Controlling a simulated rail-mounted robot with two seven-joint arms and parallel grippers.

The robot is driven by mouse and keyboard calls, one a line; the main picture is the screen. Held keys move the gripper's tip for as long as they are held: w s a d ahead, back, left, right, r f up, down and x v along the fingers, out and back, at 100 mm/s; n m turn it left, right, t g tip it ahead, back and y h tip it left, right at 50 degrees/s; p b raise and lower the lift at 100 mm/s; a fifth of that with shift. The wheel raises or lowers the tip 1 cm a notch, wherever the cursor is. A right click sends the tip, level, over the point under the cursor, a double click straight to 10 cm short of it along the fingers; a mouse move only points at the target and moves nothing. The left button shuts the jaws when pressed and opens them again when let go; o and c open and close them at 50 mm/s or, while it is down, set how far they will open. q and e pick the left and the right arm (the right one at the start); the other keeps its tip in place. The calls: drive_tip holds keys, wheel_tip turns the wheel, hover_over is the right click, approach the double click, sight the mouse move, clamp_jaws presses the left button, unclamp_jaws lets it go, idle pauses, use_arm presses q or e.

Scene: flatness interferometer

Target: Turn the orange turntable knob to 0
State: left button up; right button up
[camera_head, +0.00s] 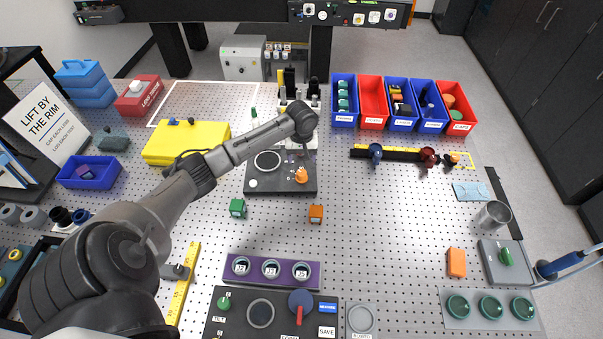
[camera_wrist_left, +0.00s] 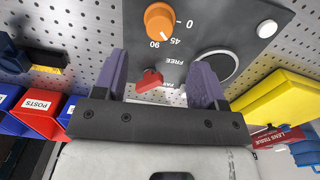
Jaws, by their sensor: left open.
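The orange turntable knob (camera_head: 301,175) stands on a dark control panel (camera_head: 262,187) in the middle of the pegboard table. In the left wrist view the knob (camera_wrist_left: 158,20) is at the top, beside the printed marks 0, 45 and 90; its exact setting is hard to read. My left gripper (camera_wrist_left: 160,82) is open, its two purple fingers apart and pointing toward the panel. The knob lies beyond the fingertips in that view, not between them. A red switch (camera_wrist_left: 150,80) marked FREE shows between the fingers; contact cannot be told. My right gripper is not in view.
A round dark disc (camera_head: 267,161) sits beside the knob on the panel. A yellow case (camera_head: 186,142) is left; blue and red bins (camera_head: 372,103) stand behind right. The table's centre right is mostly clear.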

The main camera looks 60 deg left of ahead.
sight(301, 172)
use_arm(q)
wheel_tip(301, 172, down, 7)
drive_tip(key=shift+r, duration=0.1)
drive_tip(key=shift+f, duration=0.9)
